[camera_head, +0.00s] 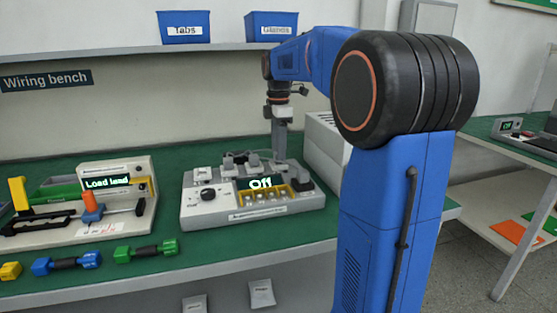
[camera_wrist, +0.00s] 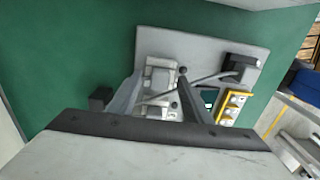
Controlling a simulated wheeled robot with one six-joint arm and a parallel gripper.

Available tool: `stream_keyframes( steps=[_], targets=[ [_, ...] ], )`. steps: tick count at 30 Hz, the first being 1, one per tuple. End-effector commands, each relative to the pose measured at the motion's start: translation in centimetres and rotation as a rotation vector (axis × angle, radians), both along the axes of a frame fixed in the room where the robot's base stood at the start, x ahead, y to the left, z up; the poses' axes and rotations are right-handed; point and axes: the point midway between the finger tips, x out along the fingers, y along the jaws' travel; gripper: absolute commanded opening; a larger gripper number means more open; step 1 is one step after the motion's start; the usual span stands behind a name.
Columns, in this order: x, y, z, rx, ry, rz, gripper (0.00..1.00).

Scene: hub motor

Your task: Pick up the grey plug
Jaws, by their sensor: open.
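The control unit (camera_head: 232,212) is a light grey box on the green bench, with a knob, a lit "Off" display and several small grey blocks along its back. A grey block that looks like the grey plug (camera_wrist: 160,72) shows between my fingertips in the wrist view; whether they touch it cannot be told. In the head view, which block is the plug is unclear. My gripper (camera_head: 280,152) points down over the back of the unit, right of its middle. Its two fingers (camera_wrist: 161,84) are spread apart in the wrist view and hold nothing that I can see.
A white ribbed box (camera_head: 325,145) stands close right of the unit. A shelf (camera_head: 120,53) with blue bins runs above.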

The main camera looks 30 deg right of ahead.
Motion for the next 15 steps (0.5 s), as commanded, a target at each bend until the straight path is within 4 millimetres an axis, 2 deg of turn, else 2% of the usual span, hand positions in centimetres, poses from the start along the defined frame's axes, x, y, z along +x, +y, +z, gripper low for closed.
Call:
stream_keyframes(
  steps=[3, 8, 9, 15],
  targets=[
    [0.0, 0.0, 0.02, 0.0, 0.0, 0.0, 0.43],
    [0.01, 0.0, 0.03, 0.0, 0.0, 0.0, 0.05],
    [0.01, 0.0, 0.03, 0.0, 0.0, 0.0, 0.01],
    [0.01, 0.0, 0.05, 0.0, 0.0, 0.0, 0.01]
  ],
)
